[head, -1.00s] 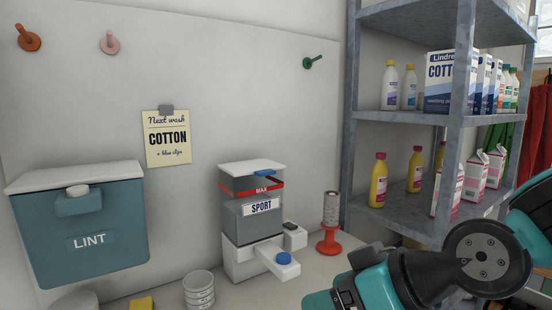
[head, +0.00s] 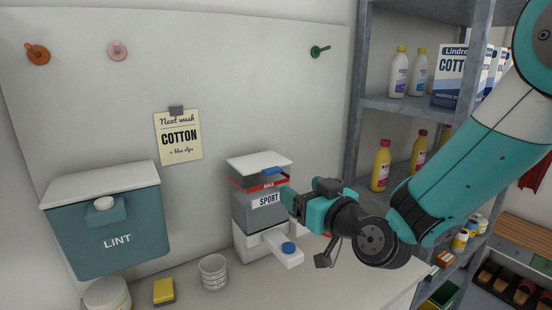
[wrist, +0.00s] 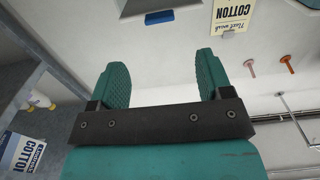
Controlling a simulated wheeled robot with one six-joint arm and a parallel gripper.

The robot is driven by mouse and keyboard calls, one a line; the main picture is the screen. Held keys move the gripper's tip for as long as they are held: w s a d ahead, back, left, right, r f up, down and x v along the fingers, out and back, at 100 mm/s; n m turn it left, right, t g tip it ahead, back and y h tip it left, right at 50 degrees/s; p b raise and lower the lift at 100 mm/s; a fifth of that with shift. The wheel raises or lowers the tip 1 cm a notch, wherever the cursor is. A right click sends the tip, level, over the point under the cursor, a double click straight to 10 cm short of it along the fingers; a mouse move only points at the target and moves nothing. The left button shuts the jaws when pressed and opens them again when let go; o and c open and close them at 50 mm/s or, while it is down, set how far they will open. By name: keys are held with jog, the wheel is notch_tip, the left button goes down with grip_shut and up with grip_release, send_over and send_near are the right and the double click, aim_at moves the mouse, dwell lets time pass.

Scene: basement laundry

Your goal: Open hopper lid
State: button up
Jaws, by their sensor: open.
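The hopper (head: 246,208) is a grey see-through bin with a SPORT label and a red MAX band. It stands on a white dispenser base on the counter. Its white lid (head: 260,160) lies flat on top, with a blue tab (head: 273,170) at the front edge. My gripper (head: 288,194) is just right of the hopper in the head view, below the tab's height. In the wrist view my gripper (wrist: 162,75) shows two teal fingers spread apart with nothing between them. The blue tab (wrist: 159,17) shows beyond the fingertips there, apart from them.
A teal LINT bin (head: 105,235) hangs at left. A metal shelf (head: 363,95) with bottles stands at right. The counter's front is clear.

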aim_at(275, 172)
jog(key=shift+p+x, duration=2.85)
jog(key=shift+x, duration=2.2)
